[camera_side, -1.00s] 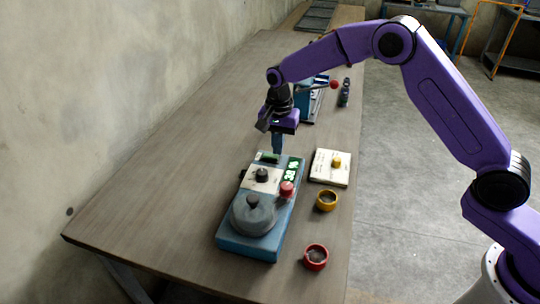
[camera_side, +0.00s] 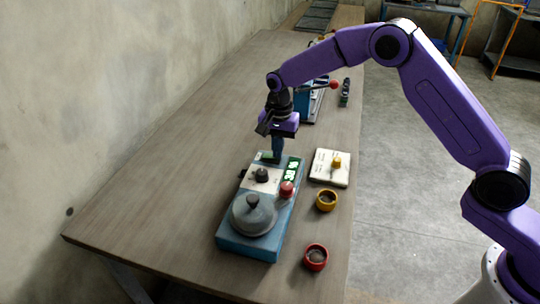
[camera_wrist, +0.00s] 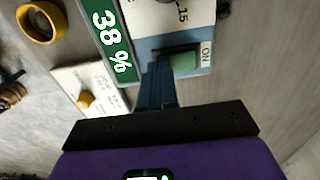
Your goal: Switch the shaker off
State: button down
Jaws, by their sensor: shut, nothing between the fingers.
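The shaker (camera_side: 229,238) is a blue box on the table with a grey domed lid (camera_side: 254,214), a black knob (camera_side: 262,175) and a red knob (camera_side: 286,189). Its green display reads 38 % in the wrist view (camera_wrist: 109,42). A green rocker switch (camera_wrist: 184,61) sits at the shaker's end, beside an ON label (camera_wrist: 206,53). My gripper (camera_side: 277,158) points down over that end, closed and empty. In the wrist view my fingertips (camera_wrist: 158,68) are at the left side of the switch, partly covering it; I cannot tell if they touch.
A white plate with a yellow knob (camera_side: 331,168) lies right of the shaker. A yellow ring (camera_side: 327,200) and a red ring (camera_side: 316,257) stand near the table's right edge. A blue device with a red-ended lever (camera_side: 334,84) stands behind. The table's left side is clear.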

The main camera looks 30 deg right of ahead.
jog(key=shift+f, duration=0.25)
jog(key=shift+r, duration=3.05)
jog(key=s+d+r+n, duration=0.1)
jog(key=s+r+n, duration=0.35)
jog(key=s, duration=0.55)
jog(key=s+d+r+n, duration=0.1)
jog(key=s+r+n, duration=0.2)
jog(key=s+n, duration=0.5)
jog(key=s+d+n, duration=0.4)
jog(key=s+d, duration=0.2)
jog(key=s, duration=0.5)
jog(key=s+d+f+n, duration=0.1)
jog(key=s+d+n, duration=0.4)
jog(key=s, duration=0.6)
jog(key=shift+s+d, duration=0.3)
jog(key=shift+d, duration=0.05)
